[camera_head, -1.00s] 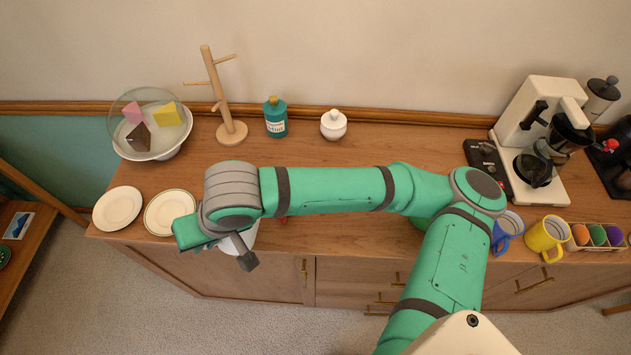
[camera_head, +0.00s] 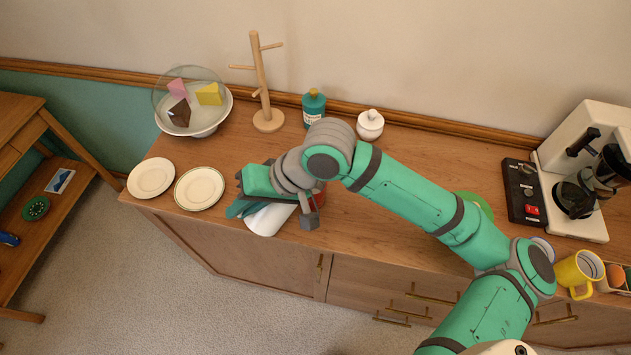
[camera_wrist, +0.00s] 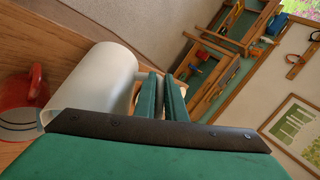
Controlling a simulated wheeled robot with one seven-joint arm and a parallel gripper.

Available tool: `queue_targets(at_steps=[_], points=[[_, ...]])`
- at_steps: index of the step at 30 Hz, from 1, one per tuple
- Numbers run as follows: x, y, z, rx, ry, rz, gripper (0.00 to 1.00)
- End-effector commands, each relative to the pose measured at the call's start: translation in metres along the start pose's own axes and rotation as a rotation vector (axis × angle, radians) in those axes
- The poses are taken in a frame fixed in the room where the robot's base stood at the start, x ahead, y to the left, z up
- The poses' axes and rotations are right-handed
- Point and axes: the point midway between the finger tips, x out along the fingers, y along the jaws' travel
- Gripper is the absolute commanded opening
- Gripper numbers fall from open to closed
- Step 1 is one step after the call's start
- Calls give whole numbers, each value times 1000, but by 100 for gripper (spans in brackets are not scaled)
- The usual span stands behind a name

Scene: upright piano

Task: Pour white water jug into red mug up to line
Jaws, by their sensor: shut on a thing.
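The white water jug (camera_head: 271,217) is in my gripper (camera_head: 247,207), near the front edge of the wooden cabinet top. In the wrist view the fingers (camera_wrist: 161,96) are closed at the side of the jug (camera_wrist: 100,80). The jug looks tilted, with one end towards the red mug (camera_wrist: 24,92). The red mug is beside the jug in the wrist view, cut off by the left edge. In the head view only a little of the red mug (camera_head: 319,193) shows behind my wrist. I cannot see any water stream or the fill level.
Two plates (camera_head: 151,178) lie left of my gripper. A glass-covered bowl (camera_head: 213,122), a wooden mug tree (camera_head: 268,120), a teal bottle (camera_head: 313,106) and a white lidded pot (camera_head: 370,125) stand behind. A coffee maker (camera_head: 590,215) and yellow mug (camera_head: 579,270) are at right.

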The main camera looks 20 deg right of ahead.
Motion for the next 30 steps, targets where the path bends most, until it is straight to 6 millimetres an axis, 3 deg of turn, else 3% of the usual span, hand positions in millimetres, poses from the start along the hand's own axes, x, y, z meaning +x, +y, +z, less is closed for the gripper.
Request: queue_targets(at_steps=[30], points=[[-7,-6,-2,22,-21,-73,0]])
